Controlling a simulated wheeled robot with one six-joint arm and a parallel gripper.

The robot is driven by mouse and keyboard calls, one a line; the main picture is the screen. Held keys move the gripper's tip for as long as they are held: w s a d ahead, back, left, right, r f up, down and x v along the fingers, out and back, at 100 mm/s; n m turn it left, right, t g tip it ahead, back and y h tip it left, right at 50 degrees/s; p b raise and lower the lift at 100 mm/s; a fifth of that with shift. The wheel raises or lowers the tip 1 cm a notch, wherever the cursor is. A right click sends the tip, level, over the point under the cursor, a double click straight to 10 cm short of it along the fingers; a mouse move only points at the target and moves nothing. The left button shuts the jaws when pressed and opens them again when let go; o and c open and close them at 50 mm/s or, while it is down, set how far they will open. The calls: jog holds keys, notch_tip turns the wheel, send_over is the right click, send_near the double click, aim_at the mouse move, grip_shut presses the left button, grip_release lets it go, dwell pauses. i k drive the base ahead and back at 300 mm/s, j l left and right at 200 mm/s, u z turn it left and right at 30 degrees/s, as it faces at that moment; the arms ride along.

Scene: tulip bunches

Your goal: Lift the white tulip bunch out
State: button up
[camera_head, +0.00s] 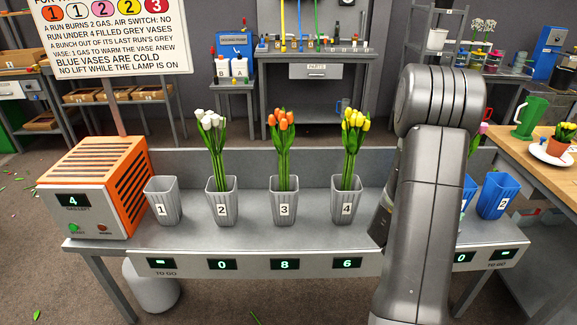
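The white tulip bunch (211,121) stands upright in the grey vase marked 2 (222,193), its green stems rising well above the rim. The display (222,264) below that vase reads 0. An orange bunch (285,120) stands in the grey vase marked 3 (284,191), and a yellow bunch (355,121) in the one marked 4 (346,191). The grey vase marked 1 (163,189) looks empty. My arm stands right of vase 4, covering part of the bench; my gripper's fingers are hidden behind it.
An orange and grey heater box (122,165) reading 4 stands at the bench's left end, below a rules sign (115,38). A blue vase (497,184) stands right of my arm, with another partly hidden. A wooden table (535,160) is at the right.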

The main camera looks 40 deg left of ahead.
aim_at(208, 119)
jog(key=j+u, duration=0.1)
jog(key=u, duration=0.3)
jog(key=j+u, duration=0.1)
jog(key=u, duration=0.35)
jog(key=j+u, duration=0.1)
jog(key=u, duration=0.3)
jog(key=i+u, duration=0.1)
jog(key=u, duration=0.3)
jog(key=i+j+u, duration=0.2)
